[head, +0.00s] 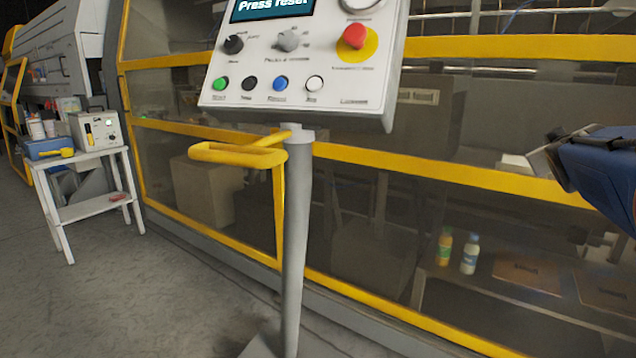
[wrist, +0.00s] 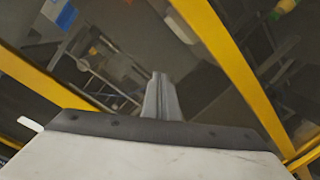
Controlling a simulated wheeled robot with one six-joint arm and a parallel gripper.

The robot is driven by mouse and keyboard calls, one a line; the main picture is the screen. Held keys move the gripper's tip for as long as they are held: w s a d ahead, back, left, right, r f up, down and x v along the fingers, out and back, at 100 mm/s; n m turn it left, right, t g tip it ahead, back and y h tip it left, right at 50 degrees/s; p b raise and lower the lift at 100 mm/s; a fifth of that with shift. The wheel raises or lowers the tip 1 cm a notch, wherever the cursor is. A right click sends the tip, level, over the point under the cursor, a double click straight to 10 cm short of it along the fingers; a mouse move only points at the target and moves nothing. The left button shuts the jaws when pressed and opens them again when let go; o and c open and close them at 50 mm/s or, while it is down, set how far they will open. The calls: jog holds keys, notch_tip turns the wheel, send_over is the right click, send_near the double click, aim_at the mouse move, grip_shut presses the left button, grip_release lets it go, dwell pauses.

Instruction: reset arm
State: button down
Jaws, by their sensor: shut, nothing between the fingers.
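My gripper (wrist: 159,78) shows in the wrist view as two grey fingers pressed together, with nothing between them. In the head view my blue arm comes in at the right edge, with the gripper end (head: 520,163) pointing left in front of the machine's yellow-framed guard. The gripper is well to the right of the control panel (head: 300,97) and apart from it. The panel's screen (head: 272,8) reads "Press reset"; its top is cut off. Below it are knobs, a red emergency stop (head: 355,37) on yellow, and green, black, blue and white buttons.
The panel stands on a grey post (head: 297,230) with a yellow handle bar (head: 238,154) beside it. Yellow guard rails (head: 440,178) run behind.

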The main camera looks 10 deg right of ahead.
jog(key=s+a+f+g+y, duration=0.2)
jog(key=s+a+f+y, duration=0.1)
jog(key=a+f, duration=0.75)
jog(key=s+a+f+g+y, duration=0.2)
jog(key=a+f+y, duration=0.1)
jog(key=a+f, duration=0.7)
jog(key=s+a+f+g+y, duration=0.2)
jog(key=s+a+f, duration=0.4)
jog(key=a, duration=0.2)
jog(key=s+a+f+n+g+y, duration=0.1)
jog(key=s+a+f+y, duration=0.2)
jog(key=s+a+f, duration=0.2)
jog(key=s+a, duration=0.2)
jog(key=a, duration=0.1)
jog(key=shift+s+f+g, duration=0.3)
jog(key=shift+f+g, duration=0.05)
jog(key=shift+g, duration=0.05)
